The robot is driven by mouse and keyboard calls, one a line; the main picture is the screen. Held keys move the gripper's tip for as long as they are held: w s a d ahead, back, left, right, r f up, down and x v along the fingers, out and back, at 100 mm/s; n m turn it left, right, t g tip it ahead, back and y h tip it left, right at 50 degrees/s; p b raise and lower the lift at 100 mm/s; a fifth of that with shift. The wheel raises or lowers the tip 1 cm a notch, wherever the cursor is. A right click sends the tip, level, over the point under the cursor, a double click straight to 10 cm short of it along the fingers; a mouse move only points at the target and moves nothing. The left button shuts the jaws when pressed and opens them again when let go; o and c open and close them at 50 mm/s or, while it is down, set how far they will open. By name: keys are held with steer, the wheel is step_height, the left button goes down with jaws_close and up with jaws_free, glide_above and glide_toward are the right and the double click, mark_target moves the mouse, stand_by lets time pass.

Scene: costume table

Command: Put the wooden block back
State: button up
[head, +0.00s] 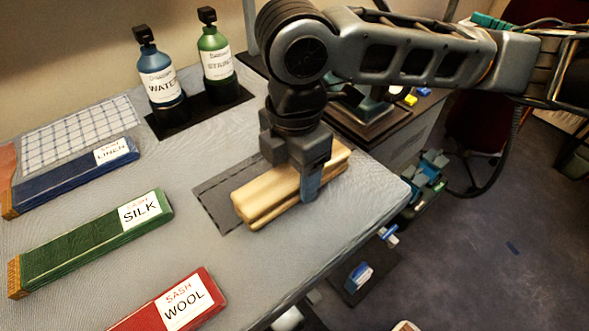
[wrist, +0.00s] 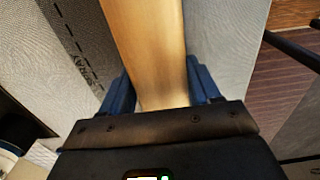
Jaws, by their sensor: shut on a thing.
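The wooden block (head: 265,199) is a pale, long piece with a groove along its side, at the right part of the table. In the wrist view the block (wrist: 150,50) runs between the two blue fingers of my gripper (wrist: 160,92). A dark grey rectangle with a dashed outline (head: 213,196) lies on the table just left of and partly under the block. Whether the block touches the table is hard to tell.
Blue (head: 160,75) and green (head: 216,55) bottles stand on a black base behind. Blue linen (head: 70,178), green silk (head: 90,240) and red wool (head: 175,305) sashes lie at the left. The table's right edge (head: 375,222) is close to the block.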

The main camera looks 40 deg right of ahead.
steer(key=shift+f, duration=0.15)
steer(key=o, duration=1.3)
steer(key=shift+o, duration=0.2)
step_height(320, 180, up, 12)
steer(key=p, duration=0.1)
